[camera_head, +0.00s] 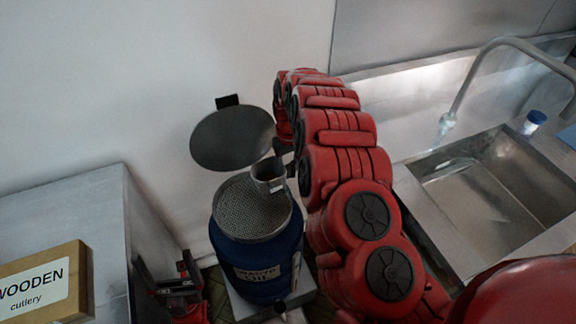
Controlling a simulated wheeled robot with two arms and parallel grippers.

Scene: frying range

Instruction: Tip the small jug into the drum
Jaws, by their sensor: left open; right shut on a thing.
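The blue drum (257,263) stands on a light platform, with a round mesh screen (245,208) across its top. A dark round lid (233,138) stands raised behind it. The small metal jug (268,178) is above the right part of the mesh, its mouth visible from above. I cannot tell whether it is tilted or what is in it. My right gripper (284,160) is shut on the jug from the right, its fingers partly hidden by the jug and my arm. My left gripper (174,284) is open and empty, low to the left of the drum.
A metal cabinet (104,205) at left bears a box labelled wooden cutlery (45,285). A steel sink (483,198) with a tap (485,70) and a blue-capped container (533,121) are at right. A pale wall is close behind the drum.

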